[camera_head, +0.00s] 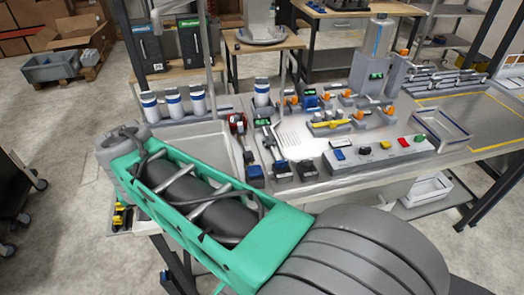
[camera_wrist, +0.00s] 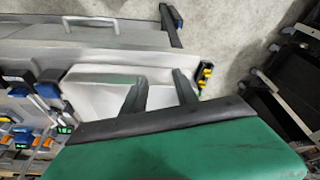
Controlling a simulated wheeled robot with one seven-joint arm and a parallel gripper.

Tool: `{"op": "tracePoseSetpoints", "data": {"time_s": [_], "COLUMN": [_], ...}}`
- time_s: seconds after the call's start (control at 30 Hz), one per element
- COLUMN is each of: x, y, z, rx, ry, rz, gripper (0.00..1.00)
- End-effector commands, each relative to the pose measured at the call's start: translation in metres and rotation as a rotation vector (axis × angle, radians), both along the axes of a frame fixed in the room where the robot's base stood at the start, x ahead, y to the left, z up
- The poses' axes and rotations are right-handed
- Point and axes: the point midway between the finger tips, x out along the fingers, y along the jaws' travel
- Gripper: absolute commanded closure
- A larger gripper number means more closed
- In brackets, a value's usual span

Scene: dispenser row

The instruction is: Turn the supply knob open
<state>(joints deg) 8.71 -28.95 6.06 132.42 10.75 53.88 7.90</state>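A grey control box (camera_head: 385,158) stands at the front right of the bench in the head view. On it are a blue part, a small black knob (camera_head: 365,150), a red button (camera_head: 404,142) and a green button (camera_head: 419,138). Several orange-handled parts (camera_head: 358,115) stand behind it. I cannot tell which of these is the supply knob. My gripper (camera_wrist: 160,77) shows two dark fingers spread apart with nothing between them, above the sink area at the bench's left end.
A sink basin (camera_head: 200,142) is at the bench's left. Blue-banded white canisters (camera_head: 173,103) stand behind it. Black and grey devices (camera_head: 283,171) stand between basin and control box. A tray (camera_head: 441,128) is at the right. A dark cart (camera_head: 15,200) stands on the floor at left.

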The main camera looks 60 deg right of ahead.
Motion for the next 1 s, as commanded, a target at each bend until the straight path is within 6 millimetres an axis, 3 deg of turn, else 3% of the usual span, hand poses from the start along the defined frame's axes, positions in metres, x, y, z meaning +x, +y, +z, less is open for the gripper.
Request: {"op": "tracePoseSetpoints", "data": {"time_s": [0.03, 0.1, 0.2, 0.3, 0.4, 0.47, 0.8, 1.0], "x": [0.004, -0.008, -0.052, -0.099, -0.126, -0.132, -0.148, -0.15], "y": [-0.057, -0.139, -0.236, -0.293, -0.316, -0.32, -0.336, -0.339], "z": [0.003, 0.007, 0.007, 0.004, 0.0, -0.004, -0.058, -0.069], "rx": [-0.005, -0.019, -0.047, -0.079, -0.1, -0.105, -0.104, -0.102], "ry": [0.013, 0.017, 0.004, -0.019, -0.036, -0.04, -0.041, -0.046], "rz": [-0.274, -0.699, -1.26, -1.664, -1.866, -1.902, -1.898, -1.894], "gripper": [0.65, 0.65, 0.65, 0.65, 0.65, 0.65, 0.65, 0.65]}}
